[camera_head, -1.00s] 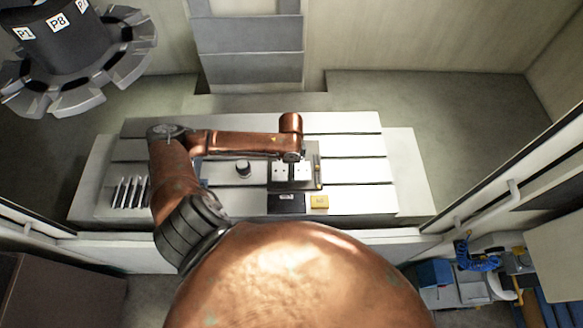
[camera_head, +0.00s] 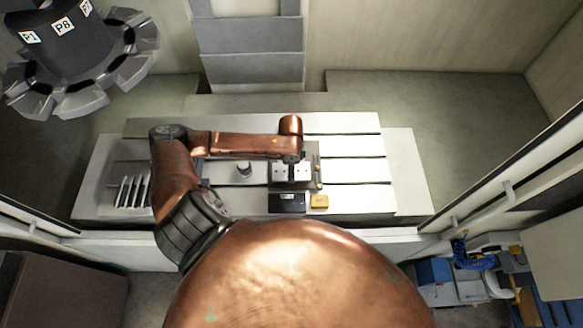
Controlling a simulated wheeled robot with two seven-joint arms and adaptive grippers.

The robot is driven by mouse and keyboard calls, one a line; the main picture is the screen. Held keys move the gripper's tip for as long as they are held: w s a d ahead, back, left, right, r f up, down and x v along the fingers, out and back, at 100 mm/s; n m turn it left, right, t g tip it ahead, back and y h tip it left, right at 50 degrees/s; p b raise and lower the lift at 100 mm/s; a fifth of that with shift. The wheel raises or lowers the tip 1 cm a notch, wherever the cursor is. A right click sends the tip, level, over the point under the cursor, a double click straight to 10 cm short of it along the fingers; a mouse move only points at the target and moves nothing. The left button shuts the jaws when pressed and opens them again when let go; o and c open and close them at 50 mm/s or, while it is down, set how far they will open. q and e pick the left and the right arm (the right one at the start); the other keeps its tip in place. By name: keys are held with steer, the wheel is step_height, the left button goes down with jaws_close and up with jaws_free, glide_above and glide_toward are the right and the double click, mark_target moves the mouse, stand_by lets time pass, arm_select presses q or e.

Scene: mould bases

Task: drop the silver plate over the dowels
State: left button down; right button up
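A small silver plate (camera_head: 281,173) with dark dots, probably holes, shows at the dark mould base (camera_head: 309,183) on the slotted table. A dark strip crosses its middle. I cannot tell whether it rests on the base or is held just above it. No dowels can be made out clearly. My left arm comes in from the left and bends right, its wrist over the base. My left gripper (camera_head: 292,163) is at the plate, mostly hidden under the wrist, so its fingers cannot be read. My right gripper is not in view.
Several thin silver plates (camera_head: 132,191) stand in a rack at the table's left. A short metal cylinder (camera_head: 244,170) stands left of the base. A black block (camera_head: 286,203) and a yellow block (camera_head: 319,201) lie in front. The slotted table (camera_head: 355,150) is clear on the right.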

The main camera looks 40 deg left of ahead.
arm_select(q)
steer(key=shift+f, duration=0.15)
stand_by(0.3)
steer(key=shift+f, duration=0.45)
steer(key=shift+f, duration=0.1)
steer(key=shift+f+p, duration=0.3)
steer(key=shift+f, duration=0.05)
steer(key=shift+f+p, duration=0.15)
steer(key=shift+p, duration=0.3)
steer(key=c, duration=0.6)
jaws_free()
